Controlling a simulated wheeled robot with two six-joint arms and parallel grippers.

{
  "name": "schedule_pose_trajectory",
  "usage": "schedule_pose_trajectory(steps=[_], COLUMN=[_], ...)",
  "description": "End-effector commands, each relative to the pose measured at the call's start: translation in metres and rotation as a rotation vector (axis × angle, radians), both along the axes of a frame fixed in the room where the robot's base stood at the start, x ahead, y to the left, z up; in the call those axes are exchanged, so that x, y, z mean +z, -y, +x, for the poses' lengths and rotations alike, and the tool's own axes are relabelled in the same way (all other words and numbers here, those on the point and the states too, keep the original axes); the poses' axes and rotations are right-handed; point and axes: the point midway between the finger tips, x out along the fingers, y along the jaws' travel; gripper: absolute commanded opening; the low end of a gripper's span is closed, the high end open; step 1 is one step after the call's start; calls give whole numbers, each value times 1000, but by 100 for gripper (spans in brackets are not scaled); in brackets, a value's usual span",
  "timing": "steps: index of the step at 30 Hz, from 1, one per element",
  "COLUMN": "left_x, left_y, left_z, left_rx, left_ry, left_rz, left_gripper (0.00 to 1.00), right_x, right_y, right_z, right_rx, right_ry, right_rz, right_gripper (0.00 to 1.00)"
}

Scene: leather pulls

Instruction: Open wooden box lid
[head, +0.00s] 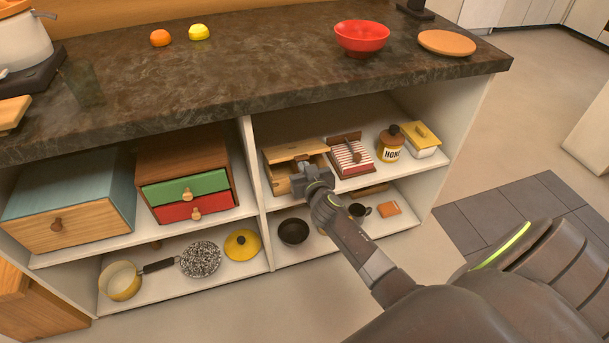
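The light wooden box (281,184) stands on the upper shelf of the right-hand bay. Its lid (294,150) is the pale slab along its top. A darker strip shows beneath the lid, but I cannot tell whether it is a gap or shadow. My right gripper (303,178) is at the box's front right, reaching in from the lower right, and it hides part of the front. Whether its fingers are open, shut or touching the box is too small to tell. No pull on the box shows clearly. My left gripper is out of view.
Right of the box are a red-striped wooden tray (340,154), a honey jar (390,145) and a yellow-lidded container (423,140). The dark countertop (270,62) overhangs the shelf. A white divider (251,160) stands left of the box. A dark bowl (293,232) is below.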

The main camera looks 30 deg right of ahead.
Motion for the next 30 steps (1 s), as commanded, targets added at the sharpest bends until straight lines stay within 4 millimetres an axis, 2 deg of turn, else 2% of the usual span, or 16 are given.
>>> schedule_pose_trajectory(steps=[21, 30], left_x=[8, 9], left_y=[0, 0], left_z=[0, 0], left_rx=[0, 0], left_ry=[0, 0], left_rz=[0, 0], left_gripper=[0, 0], right_x=[28, 31], right_y=[10, 12], right_z=[42, 47], right_rx=[0, -1], right_ry=[2, 0], right_rz=[-1, -1], right_gripper=[0, 0])
